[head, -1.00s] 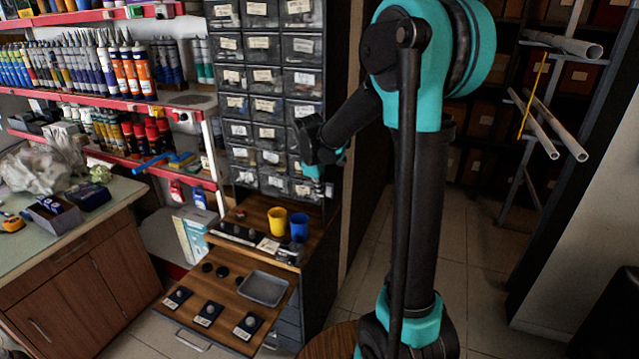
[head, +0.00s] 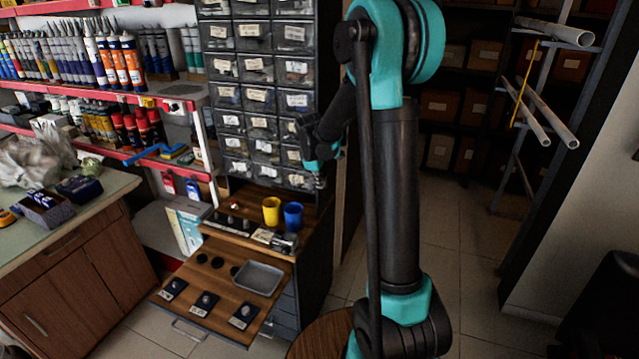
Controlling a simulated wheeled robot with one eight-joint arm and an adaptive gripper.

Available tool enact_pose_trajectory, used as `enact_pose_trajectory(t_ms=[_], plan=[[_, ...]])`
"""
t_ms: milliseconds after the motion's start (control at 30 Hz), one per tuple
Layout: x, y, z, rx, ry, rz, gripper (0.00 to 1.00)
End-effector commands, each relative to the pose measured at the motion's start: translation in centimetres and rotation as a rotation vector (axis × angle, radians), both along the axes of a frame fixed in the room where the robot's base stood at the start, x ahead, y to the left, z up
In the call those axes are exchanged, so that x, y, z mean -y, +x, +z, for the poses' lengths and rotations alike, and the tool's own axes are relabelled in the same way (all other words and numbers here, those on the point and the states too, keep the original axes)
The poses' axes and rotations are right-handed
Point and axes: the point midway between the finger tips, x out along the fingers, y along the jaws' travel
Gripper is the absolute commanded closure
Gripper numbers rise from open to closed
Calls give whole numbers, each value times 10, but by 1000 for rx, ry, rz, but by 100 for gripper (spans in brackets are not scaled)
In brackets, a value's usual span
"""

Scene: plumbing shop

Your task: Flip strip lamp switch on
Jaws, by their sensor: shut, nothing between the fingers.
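My gripper (head: 318,183) hangs pointing down in front of the lower right bins of the drawer cabinet (head: 262,98), above the small wooden counter (head: 240,236). It is small and dark here; its fingers are together and hold nothing. I cannot make out a strip lamp or its switch for certain. A small red and white item (head: 234,206) stands at the back left of the counter, too small to identify. My arm covers part of the view right of the cabinet.
A yellow cup (head: 271,210) and a blue cup (head: 293,216) stand on the counter below my gripper. A pulled-out board below carries a grey tray (head: 259,278) and several dark pieces. A workbench (head: 85,255) stands left. Pipes (head: 555,30) jut out at right; open floor lies between.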

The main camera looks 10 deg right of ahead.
Motion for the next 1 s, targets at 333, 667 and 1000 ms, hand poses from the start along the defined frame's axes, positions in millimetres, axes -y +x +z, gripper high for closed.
enact_pose_trajectory(t_ms=[333,667,1000], plan=[[3,5,-3,13,-8,-1,100],[3,5,8,14,-9,-1,100],[3,5,13,13,-8,-1,100]])
